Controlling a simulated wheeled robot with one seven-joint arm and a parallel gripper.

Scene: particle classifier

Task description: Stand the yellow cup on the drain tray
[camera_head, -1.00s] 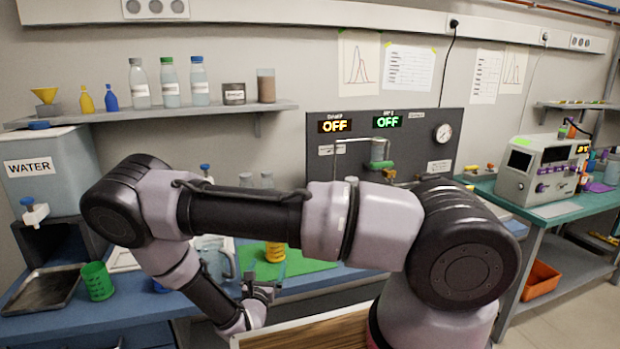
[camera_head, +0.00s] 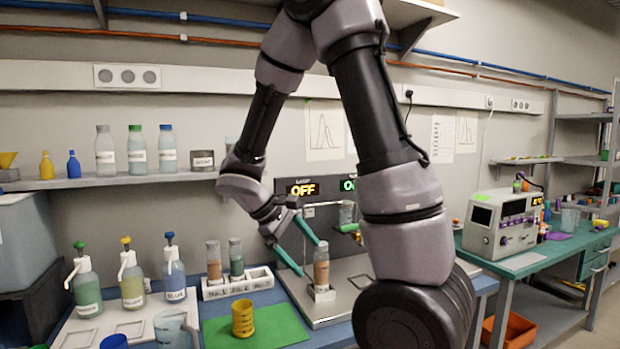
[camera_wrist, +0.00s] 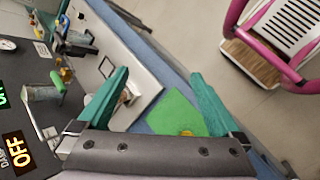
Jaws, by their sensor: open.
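The yellow cup (camera_head: 243,318) is ribbed and stands upright on the green mat (camera_head: 285,326) on the bench. In the wrist view only a yellow bit of it (camera_wrist: 187,132) shows, past the gripper body. My gripper (camera_head: 311,259) has long teal fingers, spread apart. It is above and right of the cup in the head view, by a vial with orange-brown contents (camera_head: 321,266) on the laser stand. The fingers (camera_wrist: 160,73) hold nothing. I cannot tell whether they touch the vial. No drain tray can be made out now.
A white rack with two vials (camera_head: 237,285) stands behind the mat. A white tray (camera_head: 132,328) with pump bottles and a clear jug (camera_head: 174,328) are left of the cup. The grey instrument panel (camera_wrist: 42,110) is close beside my gripper.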

